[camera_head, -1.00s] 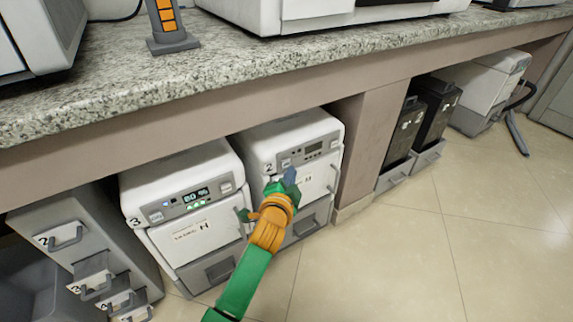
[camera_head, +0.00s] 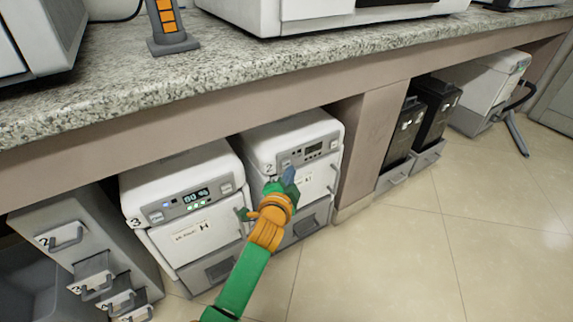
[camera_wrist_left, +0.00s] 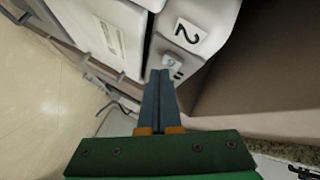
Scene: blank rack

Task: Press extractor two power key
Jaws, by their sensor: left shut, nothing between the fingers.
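Extractor two (camera_head: 290,132) is a white box under the counter, marked with a "2". Its front panel (camera_head: 312,150) has a dark display with no lit digits. My left gripper (camera_head: 289,175) is in front of this panel, with its blue-grey fingers shut and empty. In the left wrist view the "2" label (camera_wrist_left: 187,31) shows above the shut fingertips (camera_wrist_left: 160,72). A small light key (camera_wrist_left: 172,61) with a mark on it is just beyond the tips. I cannot tell whether the tips touch it. My right gripper is not in view.
Extractor three (camera_head: 180,167) stands left of extractor two, its display lit. A grey drawer unit (camera_head: 75,235) is further left. A counter leg (camera_head: 370,140) stands to the right, and black boxes (camera_head: 436,108) are beyond it. The granite counter (camera_head: 110,95) overhangs. The floor (camera_head: 430,250) is clear.

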